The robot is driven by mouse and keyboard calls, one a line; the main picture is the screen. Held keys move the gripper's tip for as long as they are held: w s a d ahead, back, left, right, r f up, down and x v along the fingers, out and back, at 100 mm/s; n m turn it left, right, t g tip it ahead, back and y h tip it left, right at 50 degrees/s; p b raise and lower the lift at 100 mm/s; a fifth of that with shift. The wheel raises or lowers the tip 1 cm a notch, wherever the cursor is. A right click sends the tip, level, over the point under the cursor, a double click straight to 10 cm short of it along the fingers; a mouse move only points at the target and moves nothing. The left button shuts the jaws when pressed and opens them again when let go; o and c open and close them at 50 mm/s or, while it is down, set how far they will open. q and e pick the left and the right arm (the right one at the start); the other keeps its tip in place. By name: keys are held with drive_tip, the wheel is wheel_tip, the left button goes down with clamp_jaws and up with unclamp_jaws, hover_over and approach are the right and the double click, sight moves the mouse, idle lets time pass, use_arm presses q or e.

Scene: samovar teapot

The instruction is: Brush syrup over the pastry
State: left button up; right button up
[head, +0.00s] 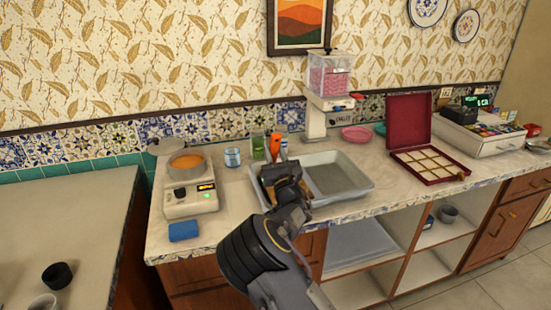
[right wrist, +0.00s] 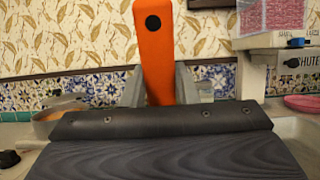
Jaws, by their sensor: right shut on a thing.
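My right gripper (head: 283,168) is over the left part of the grey metal tray (head: 345,198). In the right wrist view its two fingers (right wrist: 159,88) are shut on an upright orange handle (right wrist: 154,45) with a dark hole near its top. The handle also shows upright behind the gripper in the head view (head: 276,146). Its lower end is hidden. A brown edge of what may be the pastry (head: 262,190) shows in the tray, mostly hidden by my arm. A pan of orange liquid (head: 187,160) sits on the white appliance (head: 187,202). My left gripper is out of view.
A glass (head: 232,157) and a green bottle (head: 257,148) stand behind the tray. A pink-filled dispenser (head: 330,78) stands at the back. An open red box (head: 410,120) is to the right. A blue sponge (head: 184,231) lies near the front edge.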

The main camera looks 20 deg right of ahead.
drive_tip(key=shift+w+f+b, duration=0.2)
drive_tip(key=shift+w+b, duration=0.45)
drive_tip(key=shift+w, duration=0.3)
drive_tip(key=shift+w+a+r, duration=0.1)
drive_tip(key=shift+w+r, duration=0.05)
drive_tip(key=shift+w, duration=0.3)
drive_tip(key=shift+w+b, duration=1.1)
drive_tip(key=shift+b, duration=0.15)
drive_tip(key=s+b, duration=0.1)
drive_tip(key=b, duration=0.4)
drive_tip(key=shift+s+a, duration=0.1)
drive_tip(key=shift+s, duration=0.05)
drive_tip(key=shift+s+b, duration=0.3)
drive_tip(key=shift+s, duration=0.3)
drive_tip(key=shift+s+b, duration=1.05)
drive_tip(key=shift+b, duration=0.05)
drive_tip(key=shift+s+d+b, duration=0.2)
drive_tip(key=shift+s+b, duration=0.25)
drive_tip(key=shift+s, duration=0.25)
drive_tip(key=shift+s+b, duration=1.4)
drive_tip(key=shift+s, duration=0.35)
drive_tip(key=shift+s+d+b, duration=0.1)
drive_tip(key=shift+s+b, duration=0.65)
drive_tip(key=shift+s, duration=0.35)
drive_tip(key=shift+s+d+b, duration=0.1)
drive_tip(key=shift+s+b, duration=0.9)
drive_tip(key=shift+s, duration=1.2)
